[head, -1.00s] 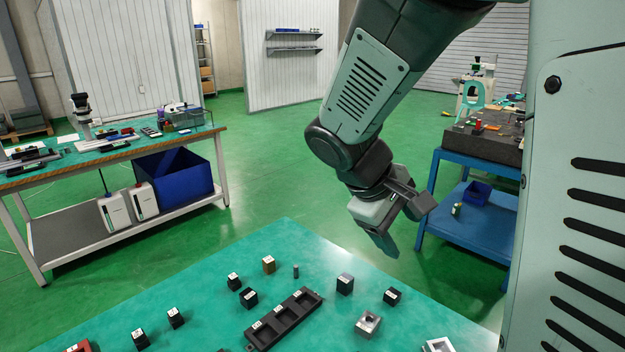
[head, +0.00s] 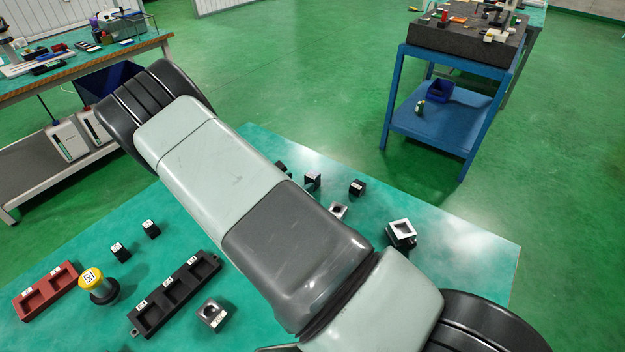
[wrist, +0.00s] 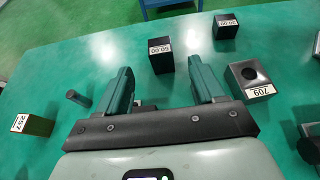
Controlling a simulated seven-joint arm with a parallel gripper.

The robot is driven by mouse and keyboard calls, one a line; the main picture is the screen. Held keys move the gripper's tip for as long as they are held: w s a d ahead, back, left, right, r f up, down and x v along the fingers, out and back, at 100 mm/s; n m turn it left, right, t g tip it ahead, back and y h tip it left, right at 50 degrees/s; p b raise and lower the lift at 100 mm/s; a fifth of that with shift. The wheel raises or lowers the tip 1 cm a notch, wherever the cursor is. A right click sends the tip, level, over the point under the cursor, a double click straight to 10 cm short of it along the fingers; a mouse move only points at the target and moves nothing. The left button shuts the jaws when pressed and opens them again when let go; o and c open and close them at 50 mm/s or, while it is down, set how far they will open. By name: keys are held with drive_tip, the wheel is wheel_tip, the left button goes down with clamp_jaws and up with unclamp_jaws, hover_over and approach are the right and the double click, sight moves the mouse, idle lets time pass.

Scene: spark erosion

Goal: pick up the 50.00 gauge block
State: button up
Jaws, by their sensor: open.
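The 50.00 gauge block (wrist: 161,60) is a dark upright block with a white label on top, which appears upside down in the wrist view. In the head view it seems to be the dark block (head: 312,181) just right of my arm. My gripper (wrist: 163,82) is open and empty, its two green fingers spread apart. The block shows between and beyond the fingertips, apart from them. My gripper is hidden in the head view.
A similar labelled black block (wrist: 226,27) stands beyond to the right. A block with a round recess (wrist: 248,80) stands close to the right finger. A black tray (head: 172,295) lies at front.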

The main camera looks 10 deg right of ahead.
sight(316, 174)
drive_tip(key=x, duration=1)
drive_tip(key=shift+w+d+f, duration=0.1)
drive_tip(key=shift+w+d, duration=0.1)
drive_tip(key=shift+d, duration=0.1)
clamp_jaws()
